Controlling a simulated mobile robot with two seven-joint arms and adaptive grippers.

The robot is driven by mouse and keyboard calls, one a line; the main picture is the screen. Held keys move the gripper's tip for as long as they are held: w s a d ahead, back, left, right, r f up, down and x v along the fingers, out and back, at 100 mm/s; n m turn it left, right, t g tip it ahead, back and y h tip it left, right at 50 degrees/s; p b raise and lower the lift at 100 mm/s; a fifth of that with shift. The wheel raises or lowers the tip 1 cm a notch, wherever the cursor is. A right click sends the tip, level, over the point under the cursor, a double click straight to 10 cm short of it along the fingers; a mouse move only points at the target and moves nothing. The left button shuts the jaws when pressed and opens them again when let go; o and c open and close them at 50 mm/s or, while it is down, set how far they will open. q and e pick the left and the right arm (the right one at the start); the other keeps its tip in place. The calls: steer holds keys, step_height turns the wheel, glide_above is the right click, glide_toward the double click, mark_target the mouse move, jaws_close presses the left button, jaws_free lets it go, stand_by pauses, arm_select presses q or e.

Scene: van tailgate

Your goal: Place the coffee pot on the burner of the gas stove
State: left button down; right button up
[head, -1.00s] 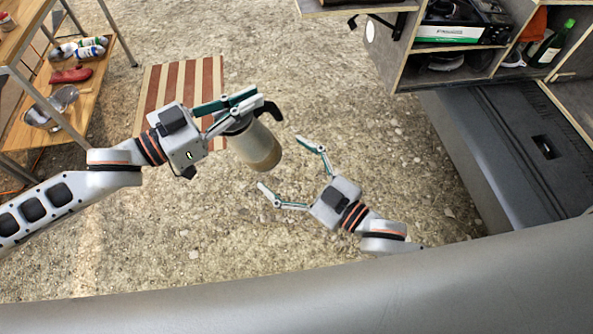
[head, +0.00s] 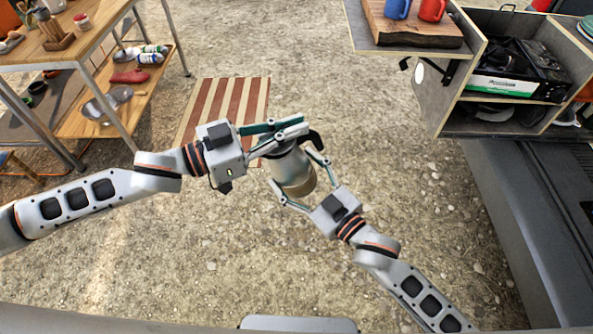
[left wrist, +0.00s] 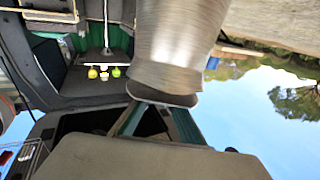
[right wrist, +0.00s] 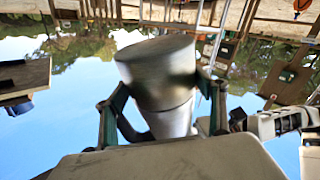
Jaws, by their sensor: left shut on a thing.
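The coffee pot (head: 292,172) is a silver, tapered pot with a black handle, held tilted in the air. My left gripper (head: 302,124) is shut on its upper end. The pot also fills the top middle of the left wrist view (left wrist: 178,45). My right gripper (head: 293,178) has its fingers spread on either side of the pot's lower body. In the right wrist view the pot (right wrist: 160,85) stands between the fingers; whether they touch it is unclear. The gas stove (head: 528,62) is dark and sits in a shelf compartment at the right; its burner is not clear.
A wooden board (head: 415,28) with a blue mug (head: 397,8) and a red mug (head: 432,10) lies on the fold-out shelf. A wooden rack (head: 85,40) stands at the left. A striped mat (head: 225,105) lies on open gravel. The van's grey body edges the right side.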

arm_select(q)
steer(key=shift+r, duration=0.1)
arm_select(e)
steer(key=c, duration=0.8)
arm_select(q)
steer(key=c, duration=2.1)
jaws_free()
arm_select(e)
steer(key=shift+r, duration=0.15)
steer(key=shift+c, duration=0.9)
